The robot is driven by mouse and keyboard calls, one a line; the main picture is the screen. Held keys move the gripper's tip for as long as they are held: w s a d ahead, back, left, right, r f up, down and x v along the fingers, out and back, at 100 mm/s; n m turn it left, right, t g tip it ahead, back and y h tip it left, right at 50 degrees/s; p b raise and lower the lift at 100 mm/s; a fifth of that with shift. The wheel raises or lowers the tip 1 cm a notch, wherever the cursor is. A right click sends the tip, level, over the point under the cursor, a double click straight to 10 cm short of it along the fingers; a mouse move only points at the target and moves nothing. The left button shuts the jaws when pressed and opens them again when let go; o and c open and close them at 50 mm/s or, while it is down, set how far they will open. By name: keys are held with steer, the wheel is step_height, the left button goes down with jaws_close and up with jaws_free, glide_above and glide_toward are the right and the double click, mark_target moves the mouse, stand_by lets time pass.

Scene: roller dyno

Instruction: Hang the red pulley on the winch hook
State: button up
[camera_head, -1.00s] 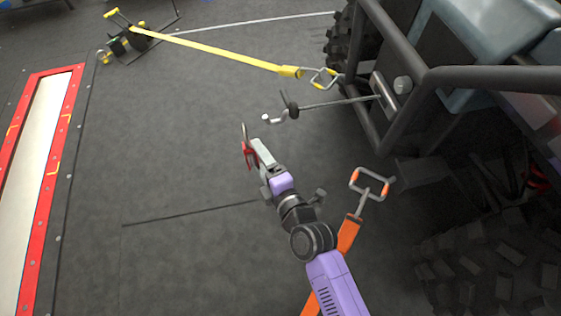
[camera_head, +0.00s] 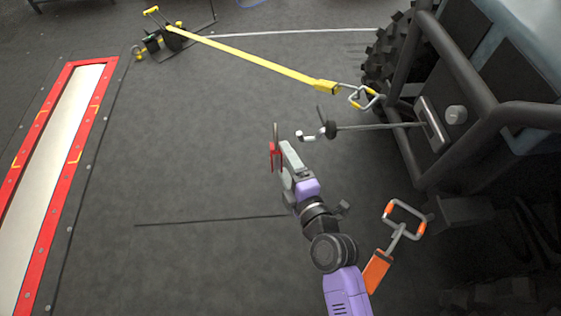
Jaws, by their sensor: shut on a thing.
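The red pulley (camera_head: 272,156) is in my gripper (camera_head: 280,152), with a thin grey loop or shackle (camera_head: 275,130) standing up from it. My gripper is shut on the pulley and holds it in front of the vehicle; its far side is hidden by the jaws. The winch hook (camera_head: 306,136) is a small pale curved end beside a black stopper (camera_head: 330,129). It hangs at the end of a grey cable (camera_head: 375,127) that comes from the vehicle's front. The hook is up and to the right of the pulley in the picture, apart from it.
A yellow strap (camera_head: 255,63) runs from a floor ratchet (camera_head: 165,40) to a hook near the bumper. An orange strap hook (camera_head: 403,222) stands right of my arm. The vehicle's tube bumper (camera_head: 470,85) fills the right. A red-framed roller bed (camera_head: 52,125) lies left; the floor between is clear.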

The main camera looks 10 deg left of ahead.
steer(key=w+d+b, duration=0.1)
steer(key=w+d, duration=0.1)
steer(key=d, duration=0.5)
steer(key=shift+f+b, duration=0.2)
steer(key=shift+b, duration=0.15)
steer(key=shift+o, duration=0.2)
steer(key=shift+w+d+f+b, duration=0.15)
steer(key=shift+d+f+b, duration=0.1)
steer(key=shift+f+b, duration=0.3)
steer(key=shift+w+d+f+b, duration=0.1)
steer(key=shift+d+f+b, duration=0.2)
steer(key=shift+b, duration=0.35)
steer(key=shift+f, duration=0.2)
jaws_close()
steer(key=shift+s+a+f+b, duration=0.1)
steer(key=shift+f+b, duration=0.45)
steer(key=shift+b, duration=0.65)
steer(key=shift+f, duration=0.2)
steer(key=shift+b, duration=0.3)
steer(key=shift+o, duration=1.4)
jaws_free()
